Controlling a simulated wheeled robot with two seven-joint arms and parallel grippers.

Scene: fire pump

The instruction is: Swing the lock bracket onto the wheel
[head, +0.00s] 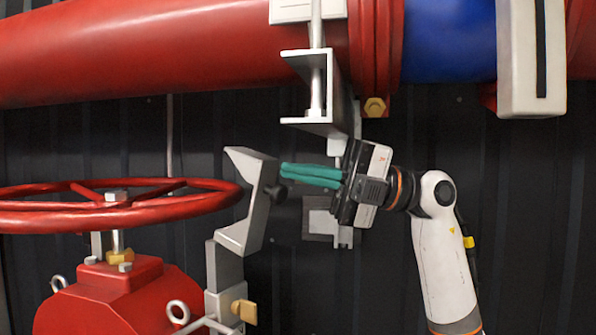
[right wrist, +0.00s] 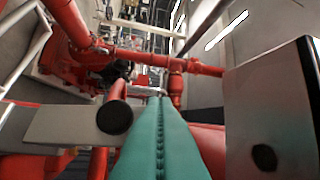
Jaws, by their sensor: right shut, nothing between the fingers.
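The red handwheel (head: 150,205) lies flat on the red valve body at the left of the head view. The grey lock bracket (head: 252,200) stands just right of the wheel's rim, its top arm tilted up above the rim's right end. A dark round knob (head: 277,193) is on its right side. My right gripper (head: 285,171) has its green fingers pressed together, pointing left at the bracket's upper part, just above the knob. Whether the fingertips touch the bracket I cannot tell. The closed green fingers (right wrist: 160,140) also show in the right wrist view. My left gripper is out of view.
A thick red pipe (head: 150,50) with a blue section (head: 450,40) runs across the top. A grey clamp bracket (head: 318,95) hangs from it just above my right gripper. A brass padlock-like piece (head: 244,311) is low on the bracket's post. The dark ribbed wall is behind.

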